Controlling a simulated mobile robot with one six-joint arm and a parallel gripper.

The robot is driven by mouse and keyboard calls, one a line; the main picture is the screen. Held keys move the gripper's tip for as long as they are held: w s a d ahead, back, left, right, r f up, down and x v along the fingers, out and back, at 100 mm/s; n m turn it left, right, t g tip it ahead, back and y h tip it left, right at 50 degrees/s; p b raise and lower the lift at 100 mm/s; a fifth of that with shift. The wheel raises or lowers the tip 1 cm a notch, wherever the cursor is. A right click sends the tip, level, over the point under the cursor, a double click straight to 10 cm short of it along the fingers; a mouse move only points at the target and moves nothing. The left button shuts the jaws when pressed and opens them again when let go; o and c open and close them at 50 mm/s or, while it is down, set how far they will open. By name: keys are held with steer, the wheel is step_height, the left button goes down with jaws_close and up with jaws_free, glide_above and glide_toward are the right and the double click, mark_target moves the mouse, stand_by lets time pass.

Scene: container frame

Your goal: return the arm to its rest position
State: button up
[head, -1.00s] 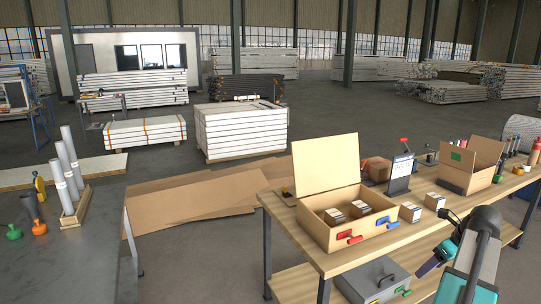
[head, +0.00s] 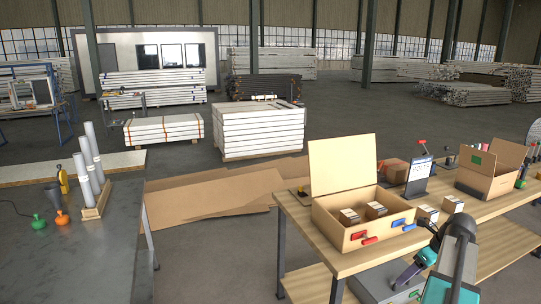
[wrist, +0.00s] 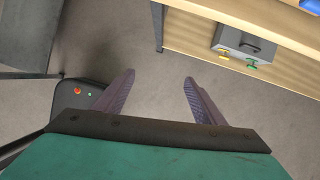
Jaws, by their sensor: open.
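My gripper (wrist: 158,95) shows in the wrist view with its two dark fingers spread apart and nothing between them. Bare grey floor lies beyond the fingers. In the head view my arm rises at the bottom right, in front of the wooden workbench (head: 305,222), and my gripper (head: 402,282) shows low beside it, near the grey toolbox. The arm covers part of the bench's front edge.
An open wooden box (head: 340,225) with small cartons stands on the bench's left end. A grey toolbox (wrist: 243,46) sits on the lower shelf. A cardboard box (head: 490,172) stands further right.

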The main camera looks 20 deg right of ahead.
steer(key=w+a+f+n+g+y, duration=0.25)
steer(key=w+a+f, duration=0.25)
steer(key=a+f, duration=0.75)
steer(key=w+a+f+n+g+y, duration=0.1)
steer(key=w+a+f+n+g, duration=0.2)
steer(key=a+f, duration=0.9)
steer(key=s+a+f+n+g+b, duration=0.1)
steer(key=s+a+f+n, duration=0.15)
steer(key=a, duration=0.45)
steer(key=s+a+f+n, duration=0.1)
steer(key=a+f, duration=0.3)
steer(key=a, duration=0.2)
steer(key=s+a+f+n+g+b, duration=0.1)
steer(key=s+a+f+n, duration=0.1)
steer(key=a+f, duration=0.35)
steer(key=s+a+f+n+g+h, duration=0.1)
steer(key=s+a+f+n, duration=0.3)
steer(key=s+n, duration=0.5)
steer(key=s+a+f+n+g+h, duration=0.1)
steer(key=s+a+f+n+h, duration=0.2)
steer(key=n, duration=1.1)
steer(key=s+a+f, duration=0.1)
steer(key=s+f, duration=0.2)
steer(key=s, duration=0.3)
steer(key=shift+s+a+n+h, duration=0.15)
steer(key=shift+a+n+h, duration=0.15)
steer(key=shift+a+h, duration=0.05)
